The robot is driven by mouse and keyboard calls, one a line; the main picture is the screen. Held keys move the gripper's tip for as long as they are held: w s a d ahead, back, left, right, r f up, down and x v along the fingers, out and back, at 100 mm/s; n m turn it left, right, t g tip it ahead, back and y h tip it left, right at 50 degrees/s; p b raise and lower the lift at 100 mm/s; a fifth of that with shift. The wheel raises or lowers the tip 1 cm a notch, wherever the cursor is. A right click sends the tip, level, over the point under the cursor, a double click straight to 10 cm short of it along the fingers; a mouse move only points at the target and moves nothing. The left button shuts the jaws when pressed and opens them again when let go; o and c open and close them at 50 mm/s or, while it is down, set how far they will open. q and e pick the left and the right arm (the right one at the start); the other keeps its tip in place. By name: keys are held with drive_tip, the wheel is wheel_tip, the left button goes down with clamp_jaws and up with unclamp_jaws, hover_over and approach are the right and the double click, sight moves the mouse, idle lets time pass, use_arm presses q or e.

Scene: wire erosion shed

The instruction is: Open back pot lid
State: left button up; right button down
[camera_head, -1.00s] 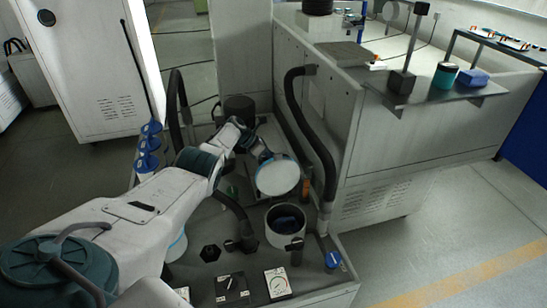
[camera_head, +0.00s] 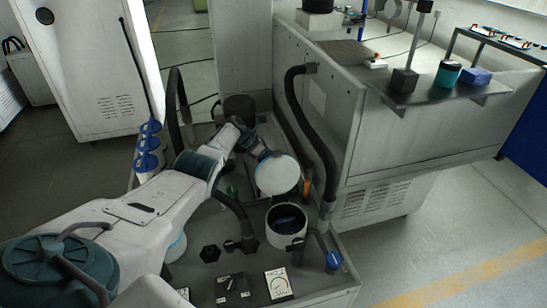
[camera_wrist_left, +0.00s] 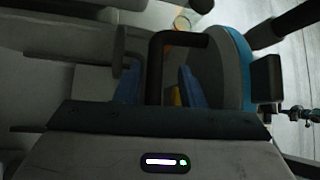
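A round white lid with a light-blue rim (camera_head: 277,175) stands steeply tilted, just behind an open white pot (camera_head: 270,236) with a dark interior and something blue inside. My left arm comes in from the left and reaches over to the lid; its gripper is hidden behind the lid in the head view. In the left wrist view, the blue fingers of my left gripper (camera_wrist_left: 159,88) stand apart on either side of a dark bent handle (camera_wrist_left: 182,41). A gap shows beside the bar. The handle leads to the blue-rimmed lid (camera_wrist_left: 236,60). My right gripper is out of view.
A thick dark hose (camera_head: 306,125) curves down right of the lid along the grey machine wall. A dark cylinder (camera_head: 238,107) stands behind the arm. A white gauge (camera_head: 279,284), a black knob (camera_head: 210,253) and a blue-ended lever (camera_head: 334,260) sit in front of and beside the pot.

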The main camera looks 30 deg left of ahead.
use_arm(q)
drive_tip(key=shift+r, duration=0.1)
drive_tip(key=shift+a+r, duration=0.15)
drive_tip(key=p+v, duration=0.1)
drive_tip(key=v, duration=0.9)
drive_tip(key=shift+s, duration=0.15)
drive_tip(key=shift+r, duration=0.1)
